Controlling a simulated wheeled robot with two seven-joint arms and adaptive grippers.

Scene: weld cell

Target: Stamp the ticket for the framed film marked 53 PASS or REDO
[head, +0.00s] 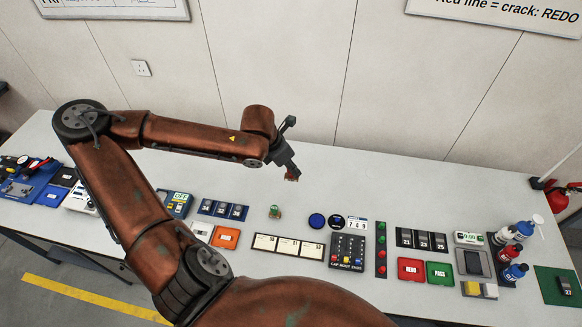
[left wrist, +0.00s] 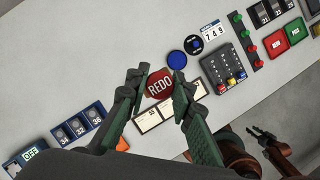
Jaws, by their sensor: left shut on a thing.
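My left gripper (head: 291,177) is above the bench and shut on the REDO stamp, whose red round top (left wrist: 159,85) faces the camera between the green fingers (left wrist: 159,82) in the left wrist view. A strip of several pale tickets (head: 289,246) lies on the bench; it shows partly behind the fingers in the left wrist view (left wrist: 150,119). Their small numbers are too small to read surely. A blue round pad (head: 317,220) lies right of the gripper. A dark round piece with a blue middle (head: 336,222) is beside it. My right gripper (left wrist: 268,139) looks open and empty in the left wrist view.
A small green item (head: 274,212) stands near the tickets. Framed films (head: 222,209) lie left, more (head: 422,239) right; one marked 27 (head: 565,286) is at far right. Red REDO (head: 411,269) and green PASS (head: 440,273) trays, a button panel (head: 347,250) and bottles (head: 515,252) stand right.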

